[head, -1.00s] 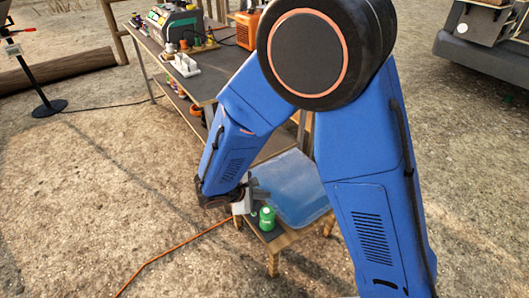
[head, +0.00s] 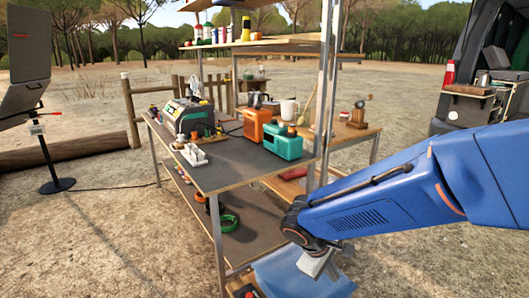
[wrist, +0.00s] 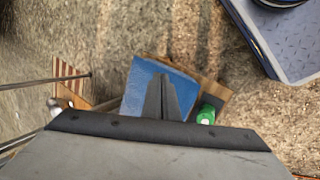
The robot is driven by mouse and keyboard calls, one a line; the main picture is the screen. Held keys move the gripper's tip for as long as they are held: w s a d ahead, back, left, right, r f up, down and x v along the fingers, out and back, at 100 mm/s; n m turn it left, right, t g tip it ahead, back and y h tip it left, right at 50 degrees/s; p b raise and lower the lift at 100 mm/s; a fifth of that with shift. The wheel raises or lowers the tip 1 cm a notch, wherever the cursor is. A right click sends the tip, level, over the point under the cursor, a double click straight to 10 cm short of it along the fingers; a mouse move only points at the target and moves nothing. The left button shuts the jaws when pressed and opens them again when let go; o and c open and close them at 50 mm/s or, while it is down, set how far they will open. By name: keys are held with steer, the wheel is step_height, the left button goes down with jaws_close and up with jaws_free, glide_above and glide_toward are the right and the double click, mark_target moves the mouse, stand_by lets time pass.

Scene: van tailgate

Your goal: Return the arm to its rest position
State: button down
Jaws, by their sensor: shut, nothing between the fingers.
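My blue arm reaches in from the right of the head view. My gripper (head: 322,266) hangs at its end, low in the picture, in front of the workbench. In the wrist view its two dark fingers (wrist: 166,97) are together with nothing between them.
The open van (head: 490,70) is at the right. Bare ground lies at the left.

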steer(key=s+d+r+m+t+y, duration=0.1)
steer(key=s+d+r+m, duration=0.3)
steer(key=s, duration=0.4)
steer(key=s+d+r+m+t+y, duration=0.1)
steer(key=s+d+r+m+y, duration=0.2)
steer(key=s+d+r, duration=0.3)
steer(key=shift+s+r+m+t+y, duration=0.3)
steer(key=shift+s+m+y, duration=0.1)
steer(key=shift+s+m, duration=0.5)
stand_by(1.4)
